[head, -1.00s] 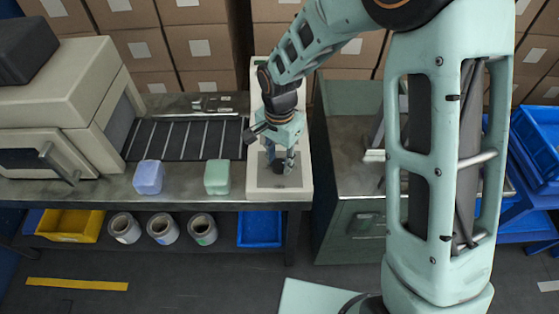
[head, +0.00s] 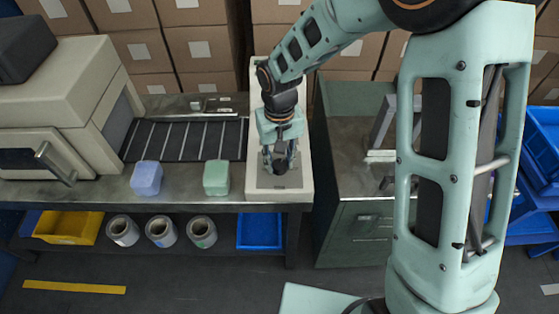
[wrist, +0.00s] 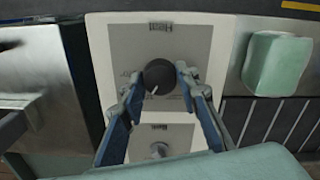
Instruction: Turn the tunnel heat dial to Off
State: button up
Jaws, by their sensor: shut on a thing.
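The heat dial is a round black knob with a white pointer line, seen in the wrist view (wrist: 159,75) on a grey plate (wrist: 205,45) with small printed labels. Its pointer aims toward the bottom of that picture, slightly left. My gripper (head: 279,160) points down over the front part of the pale control panel (head: 302,130). Its two blue-grey fingers are closed on opposite sides of the dial. In the head view the fingers mostly hide the dial.
A second, smaller knob (wrist: 160,149) sits on another plate of the same panel. A green block (head: 217,177) and a blue block (head: 146,178) stand left of the panel, before the roller conveyor (head: 185,140). A green cabinet (head: 355,230) stands to the right.

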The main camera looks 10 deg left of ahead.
aim_at(280, 164)
jog(key=n+p, duration=0.1)
jog(key=n, duration=0.5)
jog(key=shift+n, duration=0.3)
jog(key=n+p, duration=0.1)
jog(key=n, duration=0.4)
jog(key=shift+r, duration=0.1)
jog(key=n+p, duration=0.3)
jog(key=n, duration=0.3)
jog(key=shift+n, duration=0.4)
jog(key=n+p, duration=0.2)
jog(key=n, duration=0.3)
jog(key=shift+p, duration=0.3)
jog(key=shift+n, duration=0.4)
jog(key=o, duration=1.2)
jog(key=shift+c, duration=0.2)
notch_tip(280, 164, up, 12)
